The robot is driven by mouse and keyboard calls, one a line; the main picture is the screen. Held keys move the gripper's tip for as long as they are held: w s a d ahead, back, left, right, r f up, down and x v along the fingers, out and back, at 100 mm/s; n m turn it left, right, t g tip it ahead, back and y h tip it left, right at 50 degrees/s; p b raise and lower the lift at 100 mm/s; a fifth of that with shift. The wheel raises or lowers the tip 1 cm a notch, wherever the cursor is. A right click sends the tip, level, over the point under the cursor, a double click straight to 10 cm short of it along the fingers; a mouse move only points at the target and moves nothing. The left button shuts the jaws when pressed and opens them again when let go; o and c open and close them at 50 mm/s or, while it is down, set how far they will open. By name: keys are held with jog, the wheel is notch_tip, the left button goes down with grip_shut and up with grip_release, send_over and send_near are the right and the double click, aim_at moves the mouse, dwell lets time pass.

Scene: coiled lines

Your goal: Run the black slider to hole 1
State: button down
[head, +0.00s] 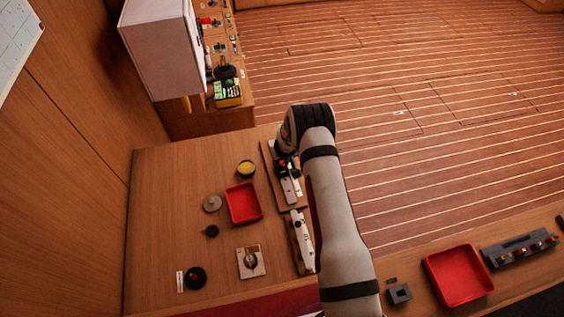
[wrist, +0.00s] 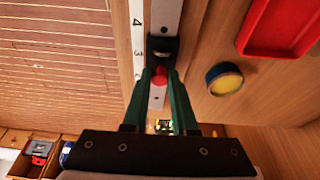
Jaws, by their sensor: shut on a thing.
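The black slider (wrist: 164,48) sits on a pale metal rail (wrist: 166,14), with a red knob (wrist: 160,72) at its near side. A white number strip (wrist: 137,30) runs along the left of the rail. Its figures 4 and 3 show, and the slider is level with the 3. My gripper (wrist: 161,76) is shut on the red knob between its green fingers. The fingers and palm hide part of the rail and the lower numbers. In the head view the rail's board (head: 290,190) is partly covered by my arm.
A red tray (head: 243,204) and a round yellow-topped pot (head: 246,168) stand left of the rail. A second white fitting (head: 301,235) lies just nearer on the bench. A large white box (head: 163,50) stands at the back left. The striped floor is right of the bench.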

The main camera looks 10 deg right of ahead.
jog(key=shift+r, duration=0.5)
jog(key=shift+w, duration=2.7)
jog(key=shift+w+a, duration=0.1)
jog(key=shift+w, duration=1.7)
jog(key=c, duration=0.8)
grip_release()
jog(key=shift+c, duration=0.2)
jog(key=shift+v, duration=3)
